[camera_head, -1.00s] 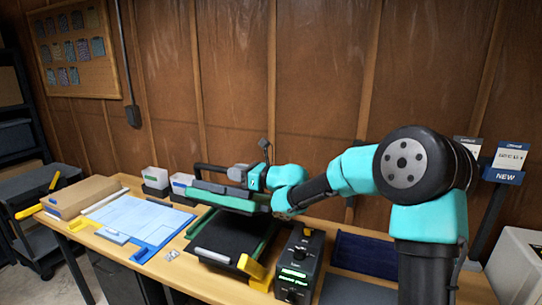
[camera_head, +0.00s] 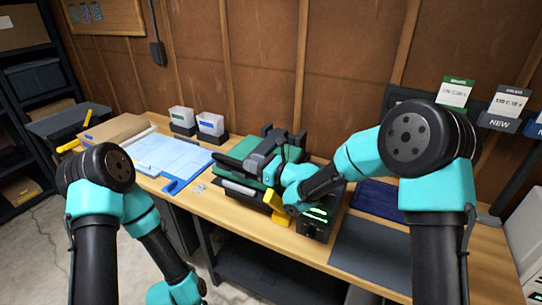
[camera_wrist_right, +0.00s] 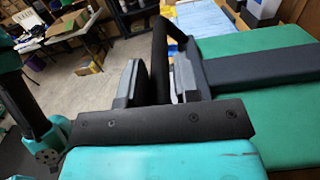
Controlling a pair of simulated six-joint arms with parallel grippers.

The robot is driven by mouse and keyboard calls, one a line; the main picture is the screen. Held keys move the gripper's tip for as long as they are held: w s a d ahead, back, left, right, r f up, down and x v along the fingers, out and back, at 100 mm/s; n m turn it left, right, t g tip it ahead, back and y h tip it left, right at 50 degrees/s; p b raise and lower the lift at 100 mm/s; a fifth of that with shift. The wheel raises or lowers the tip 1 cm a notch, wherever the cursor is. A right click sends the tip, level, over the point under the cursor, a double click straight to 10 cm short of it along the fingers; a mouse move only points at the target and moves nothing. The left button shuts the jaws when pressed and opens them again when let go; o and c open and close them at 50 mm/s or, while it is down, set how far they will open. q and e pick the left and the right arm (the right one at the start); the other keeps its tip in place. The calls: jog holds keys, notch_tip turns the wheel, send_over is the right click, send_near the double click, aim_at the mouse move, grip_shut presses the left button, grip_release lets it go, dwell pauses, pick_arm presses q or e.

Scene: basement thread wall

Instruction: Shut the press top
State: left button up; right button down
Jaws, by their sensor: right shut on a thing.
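The press top (camera_head: 243,150) is a green plate with dark grey bars, lying low and nearly flat over the press base (camera_head: 236,187). Any small gap between them is hard to tell. In the right wrist view the green top (camera_wrist_right: 235,46) fills the right side, with a black handle bar (camera_wrist_right: 160,55) at its edge. My right gripper (camera_head: 252,161) is over the top; its fingers (camera_wrist_right: 158,82) are shut around the handle bar. My arm hides part of the press. My left arm shows at the left, but its gripper is out of view.
A control box (camera_head: 317,218) with green lit text stands right of the press, beside a yellow part (camera_head: 281,207). A light blue sheet (camera_head: 165,152) and two small bins (camera_head: 211,124) are to the left. A dark mat (camera_head: 370,250) lies at the right.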

jog(key=shift+s+a+f, duration=0.15)
jog(key=shift+s+f, duration=0.1)
jog(key=shift+f, duration=0.45)
jog(key=shift+s+a+f, duration=0.1)
jog(key=shift+s+f, duration=0.1)
jog(key=shift+f, duration=0.45)
jog(key=c, duration=1)
grip_release()
jog(key=shift+o, duration=0.2)
jog(key=shift+d, duration=0.1)
jog(key=r+v, duration=0.1)
jog(key=v, duration=1.6)
jog(key=shift+w+d, duration=0.2)
jog(key=shift+w, duration=0.05)
jog(key=shift+r, duration=0.1)
